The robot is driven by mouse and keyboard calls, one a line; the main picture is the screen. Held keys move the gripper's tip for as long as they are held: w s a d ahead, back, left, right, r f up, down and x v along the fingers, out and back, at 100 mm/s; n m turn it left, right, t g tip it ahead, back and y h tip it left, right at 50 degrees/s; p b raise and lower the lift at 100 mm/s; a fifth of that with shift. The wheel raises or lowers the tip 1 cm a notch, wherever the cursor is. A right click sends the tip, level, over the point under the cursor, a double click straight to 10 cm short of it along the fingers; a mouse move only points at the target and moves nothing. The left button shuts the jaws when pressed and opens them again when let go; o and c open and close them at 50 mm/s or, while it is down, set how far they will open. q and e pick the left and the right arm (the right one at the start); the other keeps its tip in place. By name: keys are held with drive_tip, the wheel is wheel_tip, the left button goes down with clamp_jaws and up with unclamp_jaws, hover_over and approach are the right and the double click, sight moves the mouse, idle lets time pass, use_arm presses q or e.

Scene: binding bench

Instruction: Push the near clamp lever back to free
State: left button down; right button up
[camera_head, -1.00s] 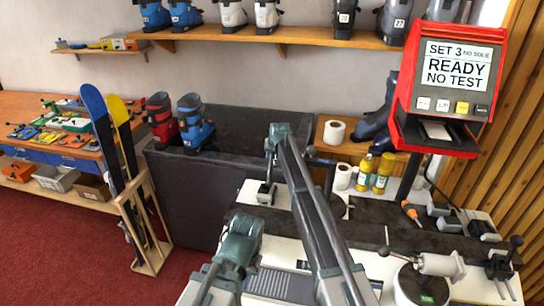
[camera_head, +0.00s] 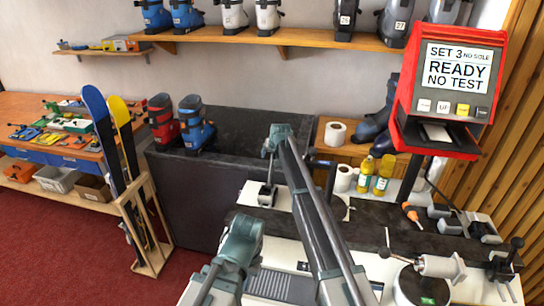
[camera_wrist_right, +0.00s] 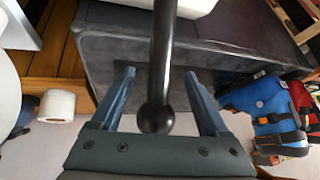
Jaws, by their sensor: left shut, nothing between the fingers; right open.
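A black clamp lever with a round ball knob (camera_wrist_right: 155,118) stands between the fingers of my right gripper (camera_wrist_right: 163,98) in the right wrist view, with a gap on both sides. In the head view, my right gripper (camera_head: 270,150) is above a small white-and-dark clamp (camera_head: 266,192) at the bench's far left. The right gripper is open. My left gripper (camera_head: 240,245) is lower, over the bench's near left part. It is shut and empty; its fingertips are hard to make out.
Yellow bottles (camera_head: 383,175), a paper roll (camera_head: 343,178) and a red display unit (camera_head: 450,80) are to the right. Another lever (camera_head: 387,238) stands on the bench's right side.

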drive_tip(key=p+v, duration=1.1)
drive_tip(key=v, duration=0.2)
drive_tip(key=shift+s+d+r, duration=0.15)
drive_tip(key=shift+s+r, duration=0.1)
drive_tip(key=shift+r, duration=0.05)
